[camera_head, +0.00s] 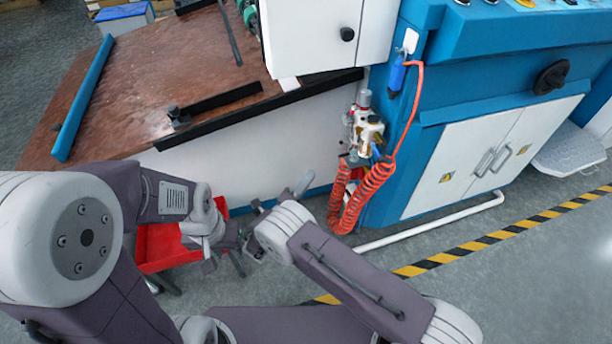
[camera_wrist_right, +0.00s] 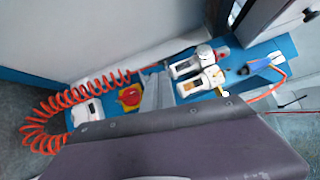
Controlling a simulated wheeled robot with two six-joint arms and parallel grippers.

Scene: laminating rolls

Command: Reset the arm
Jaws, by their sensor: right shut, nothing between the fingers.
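My left arm comes in from the left in the head view and bends down to its left gripper (camera_head: 224,258), which is small and dark over the right side of the red bin. I cannot tell how far apart its fingers are. My right arm comes in from the lower right, and its right gripper (camera_head: 254,232) is close beside the left one, partly covered by its own wrist. In the right wrist view the grey right gripper (camera_wrist_right: 156,93) is shut and empty. One of my purple arm links fills the bottom of that view.
A red bin (camera_head: 166,246) sits below my arms. A blue and white machine (camera_head: 450,150) stands at right, with a red coiled hose (camera_head: 372,182) and valves (camera_head: 366,128) on its side. A brown table (camera_head: 150,80) is at upper left.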

